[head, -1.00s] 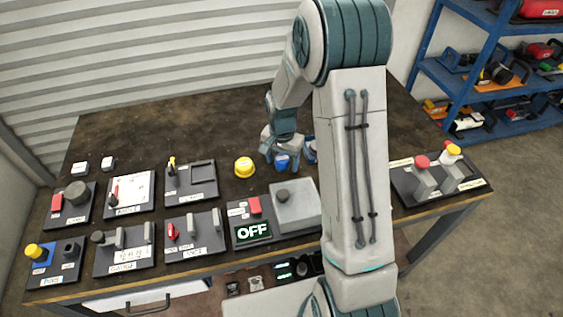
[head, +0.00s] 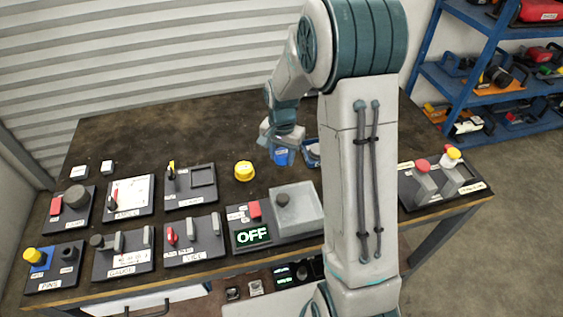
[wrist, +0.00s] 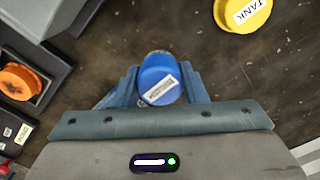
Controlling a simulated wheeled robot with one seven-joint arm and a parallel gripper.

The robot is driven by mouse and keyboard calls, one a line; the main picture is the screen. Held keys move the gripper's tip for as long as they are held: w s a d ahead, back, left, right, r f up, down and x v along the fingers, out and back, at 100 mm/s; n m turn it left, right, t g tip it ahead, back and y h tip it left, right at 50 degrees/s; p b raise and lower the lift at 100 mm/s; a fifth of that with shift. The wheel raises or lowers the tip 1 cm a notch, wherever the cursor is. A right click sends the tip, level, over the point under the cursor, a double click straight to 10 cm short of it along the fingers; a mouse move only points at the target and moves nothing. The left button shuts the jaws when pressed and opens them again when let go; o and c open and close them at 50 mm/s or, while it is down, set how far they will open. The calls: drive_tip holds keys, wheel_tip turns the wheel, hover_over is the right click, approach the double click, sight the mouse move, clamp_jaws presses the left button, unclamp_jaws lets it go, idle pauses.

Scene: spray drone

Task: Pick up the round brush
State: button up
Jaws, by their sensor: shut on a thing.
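My gripper (wrist: 160,75) is shut on a blue round-topped piece (wrist: 158,82) with a small white label too small to read. Its fingers stand at the left and right of the piece. In the head view the blue piece (head: 281,156) hangs below my gripper (head: 283,140), seemingly a little above the table. It fits the round brush, but no bristles show. Its lower part is hidden in the wrist view.
A yellow cap marked TANK (wrist: 243,12) stands nearby on the dark table (head: 170,130). A blue holder (head: 312,152) sits right of my gripper, partly behind my arm. Several labelled stations and a grey OFF box (head: 297,212) line the front. The table's back is clear.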

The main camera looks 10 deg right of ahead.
drive_tip(key=s+d+r, duration=0.1)
drive_tip(key=d+r, duration=0.6)
drive_tip(key=d, duration=0.4)
drive_tip(key=shift+d+b, duration=0.35)
drive_tip(key=o, duration=0.3)
drive_tip(key=shift+c, duration=1.1)
drive_tip(key=shift+a, duration=0.1)
